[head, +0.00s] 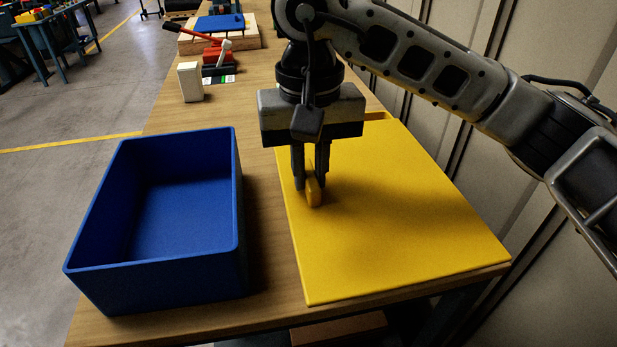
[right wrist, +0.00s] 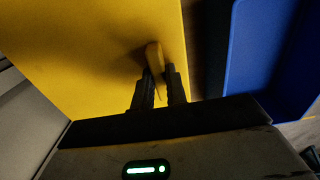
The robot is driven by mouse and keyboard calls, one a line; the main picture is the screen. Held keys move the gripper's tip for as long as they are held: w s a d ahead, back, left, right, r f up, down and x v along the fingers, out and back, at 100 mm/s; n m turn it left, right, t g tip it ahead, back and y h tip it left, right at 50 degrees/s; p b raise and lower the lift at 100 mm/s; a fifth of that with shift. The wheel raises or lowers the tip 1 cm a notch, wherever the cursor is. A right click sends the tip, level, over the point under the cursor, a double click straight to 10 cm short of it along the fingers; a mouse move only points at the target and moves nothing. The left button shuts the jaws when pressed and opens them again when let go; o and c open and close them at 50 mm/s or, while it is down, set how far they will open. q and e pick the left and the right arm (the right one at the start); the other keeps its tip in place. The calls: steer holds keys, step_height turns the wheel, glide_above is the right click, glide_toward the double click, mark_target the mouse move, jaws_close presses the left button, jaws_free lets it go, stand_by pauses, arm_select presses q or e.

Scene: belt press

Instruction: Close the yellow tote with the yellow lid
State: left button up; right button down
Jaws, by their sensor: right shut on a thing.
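The yellow lid (head: 400,220) is a flat panel at the right of the bench, and it fills the upper left of the right wrist view (right wrist: 90,60). My right gripper (head: 313,190) points down over the lid's left part and is shut on its small orange-yellow handle (head: 314,193). The handle also shows between the fingers in the right wrist view (right wrist: 155,58). A short strip of yellow rim, apparently the yellow tote (head: 378,116), shows past the lid's far edge. The rest of the tote is hidden, and I cannot tell whether the lid touches it. My left gripper is not in view.
An open, empty blue tote (head: 240,200) stands left of the lid, with a narrow strip of wooden bench (head: 270,265) between them. A white box (head: 190,82) and a red-handled tool (head: 200,44) lie farther back. A panelled wall (head: 480,150) runs along the right.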

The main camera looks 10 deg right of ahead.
mark_target(313, 159)
steer(key=shift+w+d, duration=0.2)
steer(key=shift+w, duration=0.45)
steer(key=shift+w+d, duration=0.15)
steer(key=shift+w, duration=0.5)
steer(key=shift+w+d+r, duration=0.1)
steer(key=shift+w+d, duration=0.15)
steer(key=shift+w, duration=0.75)
steer(key=shift+w+d, duration=0.2)
steer(key=shift+w, duration=0.75)
steer(key=shift+w+d+p, duration=0.2)
steer(key=shift+w+p, duration=0.05)
steer(key=shift+w, duration=0.4)
steer(key=shift+w+d+p, duration=0.15)
steer(key=shift+w+p, duration=0.1)
steer(key=shift+w, duration=0.35)
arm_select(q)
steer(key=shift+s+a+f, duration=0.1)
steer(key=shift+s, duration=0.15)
arm_select(e)
steer(key=shift+w, duration=0.2)
arm_select(q)
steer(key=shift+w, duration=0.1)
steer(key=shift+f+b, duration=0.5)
steer(key=shift+b, duration=0.2)
arm_select(e)
steer(key=shift+f, duration=1.15)
steer(key=c, duration=1.3)
jaws_free()
steer(key=shift+c, duration=0.2)
